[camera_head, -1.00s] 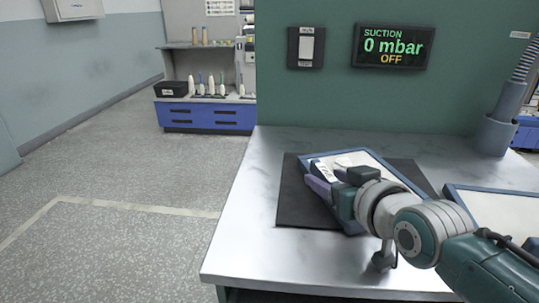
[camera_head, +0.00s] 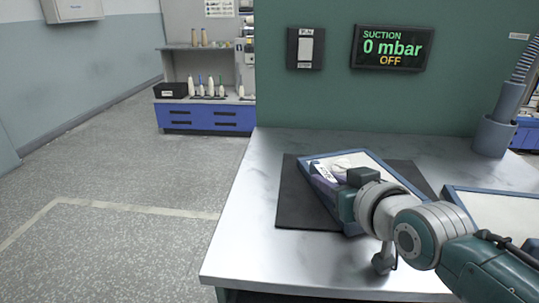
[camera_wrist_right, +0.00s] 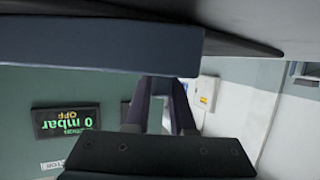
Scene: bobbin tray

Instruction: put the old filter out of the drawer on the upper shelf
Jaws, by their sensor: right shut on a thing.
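A flat filter with a blue frame (camera_head: 388,167) and a pale, marked sheet lies on a dark mat on the metal table in the head view. I cannot tell whether it is the old one. My right gripper (camera_head: 326,182) is shut on the near left side of the frame, beside a white label. My wrist and hand hide the frame's near part. In the right wrist view, a blue-grey bar of the frame (camera_wrist_right: 90,45) crosses the top, close to the fingers (camera_wrist_right: 160,105). My left gripper is not in view.
A second blue-framed panel (camera_head: 500,212) lies at the table's right. A dark mat (camera_head: 291,205) lies under the filter. A suction display (camera_head: 391,47) on the green wall reads 0 mbar, OFF. A grey hose fitting (camera_head: 496,132) stands back right. A shelf (camera_head: 200,45) is far back left.

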